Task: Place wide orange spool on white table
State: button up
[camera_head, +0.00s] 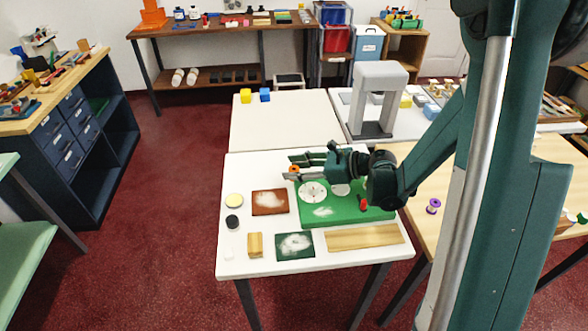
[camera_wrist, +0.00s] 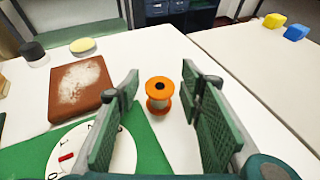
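The wide orange spool (camera_wrist: 159,101) is upright between the tips of my gripper (camera_wrist: 160,78) in the wrist view, with a gap to each green finger pad. The white table (camera_wrist: 185,145) lies under it, and the spool appears to stand on it, just past the green mat's edge. In the head view the spool (camera_head: 295,169) is a small orange spot, partly hidden by my gripper (camera_head: 292,168) at the far side of the white table (camera_head: 242,172). My gripper is open and low over the table.
On the white table are a green mat (camera_head: 375,213) with a white dial (camera_head: 312,192), a brown board (camera_head: 270,202), dark and yellow discs, a wooden block (camera_head: 255,245) and a plank (camera_head: 362,238). Yellow and blue cubes (camera_head: 265,94) sit on the table behind. A grey arch (camera_head: 379,85) stands behind right.

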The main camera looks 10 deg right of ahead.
jog(key=shift+p+v, duration=1.05)
jog(key=shift+v, duration=4.85)
jog(key=shift+s, duration=0.1)
jog(key=shift+s+a+r+n+h, duration=0.4)
jog(key=shift+s+r+n+h, duration=0.15)
jog(key=shift+n, duration=0.15)
jog(key=shift+s+a+r+n+h, duration=0.45)
jog(key=shift+r+n, duration=0.1)
jog(key=shift+n, duration=0.15)
jog(key=s+r+n, duration=0.1)
jog(key=s+n+h, duration=0.1)
jog(key=shift+s+a+r+n, duration=0.25)
jog(key=shift+a+r+n, duration=0.05)
jog(key=shift+r, duration=0.05)
jog(key=s+d+r+n+h, duration=0.1)
jog(key=s+r+n+h, duration=0.1)
jog(key=s+n, duration=0.4)
jog(key=s+d+r+n+h, duration=0.2)
jog(key=s+r+n+h, duration=0.1)
jog(key=s+n, duration=0.3)
jog(key=s+d+r+n+t+h, duration=0.1)
jog(key=s+d+r+n+h, duration=0.1)
jog(key=s, duration=0.6)
jog(key=shift+s+d+r+n+h, duration=0.25)
jog(key=shift+r+n+h, duration=0.65)
jog(key=shift+n, duration=1)
jog(key=shift+f, duration=0.15)
